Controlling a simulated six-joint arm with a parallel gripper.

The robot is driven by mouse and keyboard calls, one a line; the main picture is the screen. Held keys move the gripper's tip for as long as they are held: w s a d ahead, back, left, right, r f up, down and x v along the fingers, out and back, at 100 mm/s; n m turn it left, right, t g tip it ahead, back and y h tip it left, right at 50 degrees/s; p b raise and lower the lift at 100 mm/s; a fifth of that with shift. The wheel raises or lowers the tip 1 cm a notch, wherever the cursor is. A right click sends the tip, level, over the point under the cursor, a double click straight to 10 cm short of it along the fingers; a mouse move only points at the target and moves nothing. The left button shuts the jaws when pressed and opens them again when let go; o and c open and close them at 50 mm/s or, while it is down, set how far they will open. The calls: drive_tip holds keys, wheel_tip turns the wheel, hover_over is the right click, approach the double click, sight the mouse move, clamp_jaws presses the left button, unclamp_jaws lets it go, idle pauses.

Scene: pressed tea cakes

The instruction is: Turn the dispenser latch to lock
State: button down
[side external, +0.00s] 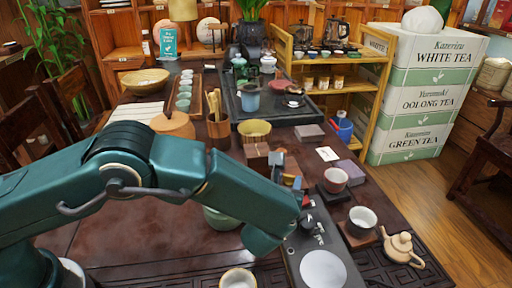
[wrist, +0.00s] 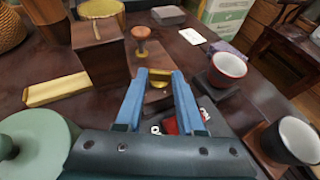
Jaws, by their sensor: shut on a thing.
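My gripper (wrist: 159,76) reaches forward with two blue fingers in the wrist view. Its fingertips are shut on a small brass-yellow piece (wrist: 159,84), which looks like the dispenser latch. The piece lies across the gap between the fingers, and its ends are partly hidden by them. A dark wooden base (wrist: 157,97) shows just below it. A round wooden knob (wrist: 140,33) on a brass stem stands just beyond the fingertips. In the side external view my gripper (side external: 296,184) is small and partly hidden by my own wrist, so the latch's angle is hard to read there.
A dark wooden block (wrist: 100,52) stands left of the fingers, beside a pale wooden strip (wrist: 56,90). A red cup (wrist: 227,69) and a dark-and-white cup (wrist: 292,140) stand to the right. A green lidded pot (wrist: 38,143) is close at left. A black appliance (side external: 300,242) lies below my wrist.

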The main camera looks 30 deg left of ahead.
drive_tip(key=shift+d+n+y, duration=0.1)
drive_tip(key=shift+n+y, duration=0.4)
drive_tip(key=shift+y, duration=0.1)
drive_tip(key=c, duration=0.5)
unclamp_jaws()
drive_tip(key=shift+v, duration=2.55)
drive_tip(key=shift+r, duration=0.15)
